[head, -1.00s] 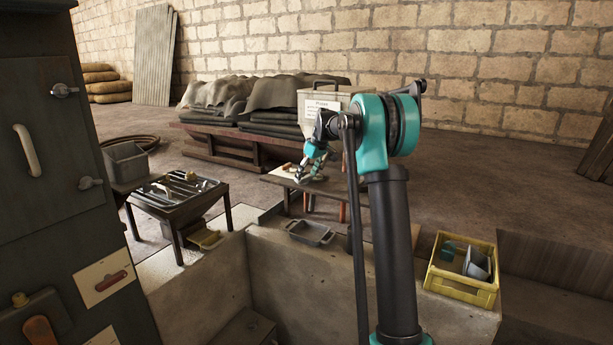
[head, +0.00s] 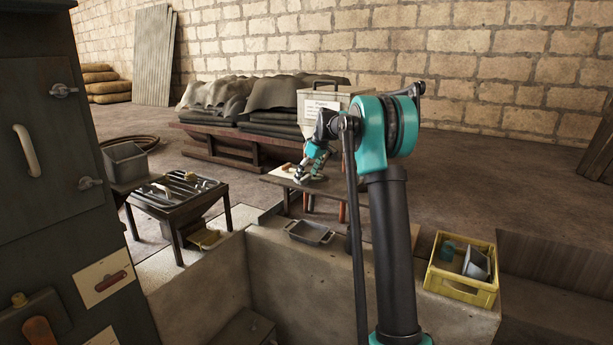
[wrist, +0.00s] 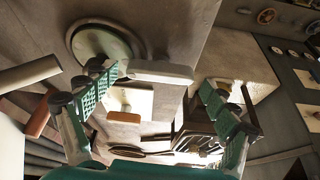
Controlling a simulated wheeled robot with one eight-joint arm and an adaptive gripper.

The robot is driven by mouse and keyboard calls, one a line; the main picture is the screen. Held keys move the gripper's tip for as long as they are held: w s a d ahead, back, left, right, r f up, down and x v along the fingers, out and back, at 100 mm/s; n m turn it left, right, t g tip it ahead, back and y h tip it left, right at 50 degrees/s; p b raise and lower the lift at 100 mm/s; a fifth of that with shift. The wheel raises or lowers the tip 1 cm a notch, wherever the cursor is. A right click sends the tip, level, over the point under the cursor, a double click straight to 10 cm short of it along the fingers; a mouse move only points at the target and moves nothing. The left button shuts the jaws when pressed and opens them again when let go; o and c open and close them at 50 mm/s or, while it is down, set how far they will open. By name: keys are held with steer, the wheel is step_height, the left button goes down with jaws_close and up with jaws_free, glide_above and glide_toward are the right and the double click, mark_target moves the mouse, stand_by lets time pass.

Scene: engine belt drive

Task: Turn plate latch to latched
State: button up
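I cannot tell for sure which part is the plate latch. At the left in the head view, a dark cabinet carries an upper metal latch (head: 64,91), a lower metal latch (head: 90,183) and a red lever (head: 110,281) on a cream plate. My gripper (head: 312,170) is far from them, low over a small wooden table. In the wrist view my gripper (wrist: 165,95) is open, its green-padded fingers wide apart. A pale bar (wrist: 160,72) beside a round greenish disc (wrist: 100,42) shows beyond the fingers; I cannot tell whether anything touches it.
A tray table (head: 170,212) stands left. A grey pan (head: 310,233) sits on the concrete ledge (head: 345,260), and a yellow crate (head: 462,287) is at right. Open floor (head: 500,180) lies behind.

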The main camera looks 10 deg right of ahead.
steer(key=v, duration=0.8)
stand_by(0.4)
steer(key=s+d+f+m+h, duration=0.1)
steer(key=s+f+m, duration=0.2)
steer(key=s+f, duration=0.5)
steer(key=s+d+f+m+h, duration=0.1)
steer(key=s+f, duration=0.8)
steer(key=s, duration=1.5)
steer(key=s+d+f+m+t+h, duration=0.1)
steer(key=s+d+f+m, duration=0.2)
steer(key=s, duration=1.3)
step_height(320, 180, down, 6)
steer(key=shift+d+r+m, duration=0.15)
steer(key=shift+m, duration=1.05)
